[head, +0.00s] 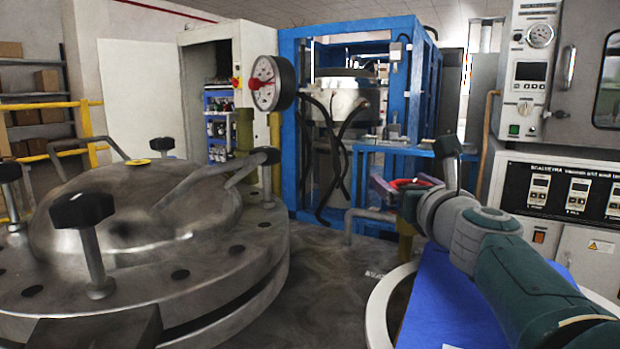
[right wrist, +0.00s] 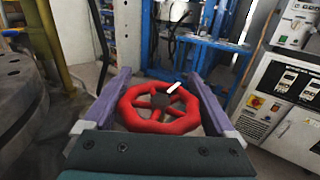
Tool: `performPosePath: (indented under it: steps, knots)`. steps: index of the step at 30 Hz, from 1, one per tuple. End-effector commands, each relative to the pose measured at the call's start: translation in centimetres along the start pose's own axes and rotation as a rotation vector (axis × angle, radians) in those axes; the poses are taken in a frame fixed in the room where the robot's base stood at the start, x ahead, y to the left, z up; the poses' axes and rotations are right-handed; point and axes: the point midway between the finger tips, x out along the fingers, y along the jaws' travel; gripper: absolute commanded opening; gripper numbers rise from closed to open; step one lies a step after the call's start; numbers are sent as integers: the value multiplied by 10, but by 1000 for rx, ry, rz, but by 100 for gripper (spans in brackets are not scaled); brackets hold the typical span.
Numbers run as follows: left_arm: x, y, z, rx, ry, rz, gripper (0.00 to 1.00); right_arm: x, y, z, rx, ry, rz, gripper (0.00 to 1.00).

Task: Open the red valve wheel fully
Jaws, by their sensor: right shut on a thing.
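The red valve wheel (right wrist: 137,118) lies between the two purple fingers of my right gripper (right wrist: 160,77) in the right wrist view. It has several spokes, a dark hub and a small white mark on its far side. The fingers sit on opposite sides of the rim, and the gripper is shut on it. In the head view only a small red part of the wheel (head: 410,183) shows beside my right gripper (head: 408,200); the rest is hidden. My left gripper is not in view.
A large steel vessel lid (head: 140,215) with black knobs fills the left. A pressure gauge (head: 268,84) stands behind it. A blue frame (head: 293,140) with hoses is beyond the wheel. A control cabinet (head: 580,200) stands close on the right.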

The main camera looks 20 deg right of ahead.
Motion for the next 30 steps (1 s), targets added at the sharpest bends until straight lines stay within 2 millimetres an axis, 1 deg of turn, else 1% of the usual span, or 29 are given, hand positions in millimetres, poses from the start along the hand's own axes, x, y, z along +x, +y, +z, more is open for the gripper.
performPosePath:
  steps: [1,2,12,17,22,26,30]
  knots:
    - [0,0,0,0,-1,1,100,0,0,0,0,-1,-1,76]
    - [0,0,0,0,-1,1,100,0,0,0,0,-1,-1,73]
    - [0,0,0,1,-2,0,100,0,0,1,0,-2,-1,35]
    - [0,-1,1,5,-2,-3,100,0,0,1,-1,-2,6,35]
    - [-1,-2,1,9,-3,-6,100,0,0,2,-2,-3,49,35]
    - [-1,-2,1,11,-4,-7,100,0,3,2,-4,-3,118,35]
    - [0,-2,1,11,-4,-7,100,0,6,1,-4,-3,225,35]
